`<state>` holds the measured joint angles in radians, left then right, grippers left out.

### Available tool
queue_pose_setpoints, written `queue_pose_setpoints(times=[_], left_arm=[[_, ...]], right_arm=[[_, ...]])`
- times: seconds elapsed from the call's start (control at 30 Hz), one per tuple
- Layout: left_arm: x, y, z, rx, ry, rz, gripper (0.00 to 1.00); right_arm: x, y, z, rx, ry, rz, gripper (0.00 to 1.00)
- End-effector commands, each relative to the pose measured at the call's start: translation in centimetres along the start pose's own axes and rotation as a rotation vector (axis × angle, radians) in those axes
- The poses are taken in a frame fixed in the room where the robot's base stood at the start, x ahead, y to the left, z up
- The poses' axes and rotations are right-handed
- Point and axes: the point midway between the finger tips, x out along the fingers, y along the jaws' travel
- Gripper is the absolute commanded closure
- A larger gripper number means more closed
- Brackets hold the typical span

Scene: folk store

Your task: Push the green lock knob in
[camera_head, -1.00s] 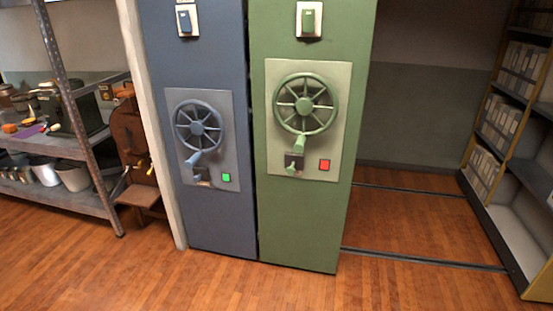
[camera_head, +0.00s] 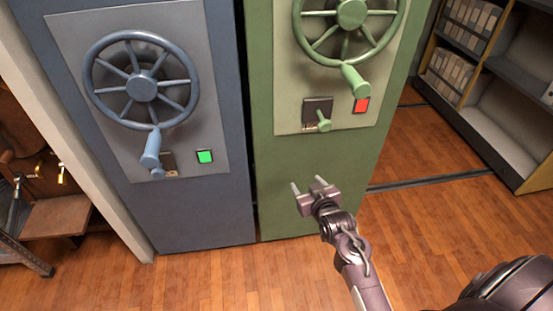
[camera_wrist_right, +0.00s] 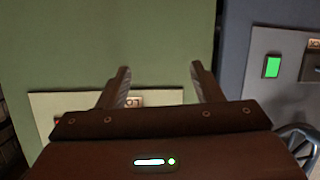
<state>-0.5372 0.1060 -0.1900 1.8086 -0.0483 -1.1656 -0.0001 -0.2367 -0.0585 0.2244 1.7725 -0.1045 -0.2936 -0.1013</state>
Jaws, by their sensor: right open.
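The green lock knob (camera_head: 324,121) sticks out of a dark plate on the green cabinet's panel, below the green handwheel (camera_head: 350,14) and left of a red indicator (camera_head: 361,105). My right gripper (camera_head: 308,186) is open and empty, below the knob and apart from it in the head view. In the right wrist view, the open fingers (camera_wrist_right: 160,85) show in front of the green cabinet face; part of the pale panel (camera_wrist_right: 62,102) shows behind them, and the knob cannot be made out. My left gripper is not in view.
A blue cabinet with its own handwheel (camera_head: 142,87), knob (camera_head: 158,173) and green indicator (camera_head: 205,156) stands to the left. Shelves with boxes (camera_head: 463,50) stand at the right. Floor rails (camera_head: 430,180) run between. The wooden floor (camera_head: 240,280) in front is clear.

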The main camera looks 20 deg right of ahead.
Motion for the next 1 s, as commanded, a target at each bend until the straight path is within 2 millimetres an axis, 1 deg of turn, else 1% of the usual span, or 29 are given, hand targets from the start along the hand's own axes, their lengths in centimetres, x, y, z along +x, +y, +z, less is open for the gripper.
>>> queue_pose_setpoints(times=[0.03,0.1,0.13,0.2,0.3,0.37,0.47,0.57,0.7,0.8,0.9,1.0], left_arm=[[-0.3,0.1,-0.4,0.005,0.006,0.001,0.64],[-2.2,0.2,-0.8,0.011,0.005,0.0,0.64],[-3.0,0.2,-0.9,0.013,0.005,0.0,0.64],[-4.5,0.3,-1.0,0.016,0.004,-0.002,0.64],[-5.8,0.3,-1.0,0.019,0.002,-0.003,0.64],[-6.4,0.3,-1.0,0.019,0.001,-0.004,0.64],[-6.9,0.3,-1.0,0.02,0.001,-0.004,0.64],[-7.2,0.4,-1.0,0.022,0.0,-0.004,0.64],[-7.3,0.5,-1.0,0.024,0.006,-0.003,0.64],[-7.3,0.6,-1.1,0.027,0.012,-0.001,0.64],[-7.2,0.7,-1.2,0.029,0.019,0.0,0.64],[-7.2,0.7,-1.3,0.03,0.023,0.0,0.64]], right_arm=[[-0.2,1.6,-2.2,-0.005,0.079,0.036,0.41],[-1.5,3.5,-6.0,-0.015,0.167,0.076,0.41],[-2.1,4.2,-7.3,-0.02,0.198,0.09,0.41],[-3.3,5.4,-9.8,-0.031,0.255,0.118,0.41],[-4.6,6.4,-11.9,-0.041,0.302,0.144,0.41],[-4.7,6.7,-12.6,-0.044,0.315,0.15,0.41],[-4.1,6.9,-13.3,-0.046,0.322,0.153,0.41],[-2.7,7.1,-13.8,-0.045,0.323,0.152,0.41],[-0.5,7.4,-14.5,-0.044,0.322,0.152,0.41],[0.8,7.6,-14.8,-0.045,0.32,0.152,0.41],[1.6,7.7,-15.1,-0.045,0.319,0.152,0.41],[2.1,7.8,-15.2,-0.045,0.318,0.151,0.41]])
